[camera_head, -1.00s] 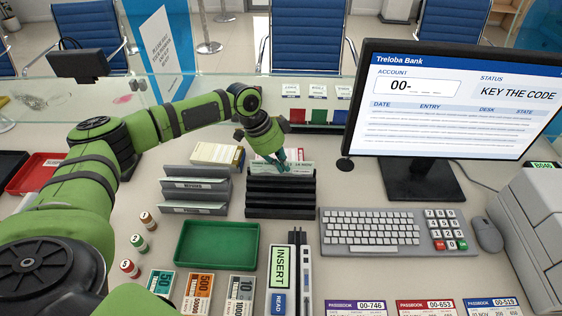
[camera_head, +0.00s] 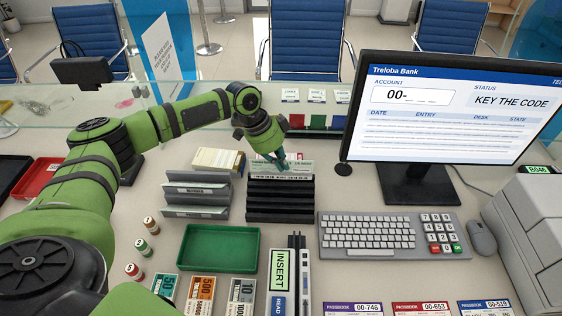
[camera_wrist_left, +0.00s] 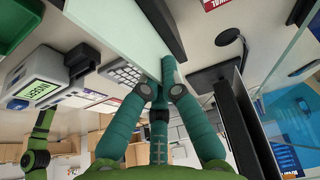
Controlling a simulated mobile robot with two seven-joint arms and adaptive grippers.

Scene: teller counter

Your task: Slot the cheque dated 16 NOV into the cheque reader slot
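The pale green cheque (camera_head: 294,169) stands at the back of the black stepped rack (camera_head: 281,211); its date print is too small to read surely. My left gripper (camera_head: 276,163) is at its upper edge, teal fingers closed together over it. In the left wrist view the fingertips (camera_wrist_left: 161,86) meet at the edge of a pale sheet (camera_wrist_left: 118,28), which looks pinched between them. The cheque reader (camera_head: 304,277), with a dark slot along it and an INSERT sign (camera_head: 279,270) beside it, stands in front of the rack. My right gripper is in neither view.
A grey rack (camera_head: 196,193) stands left of the black one, and a green tray (camera_head: 220,248) lies in front. The keyboard (camera_head: 380,236) and monitor (camera_head: 455,110) are to the right.

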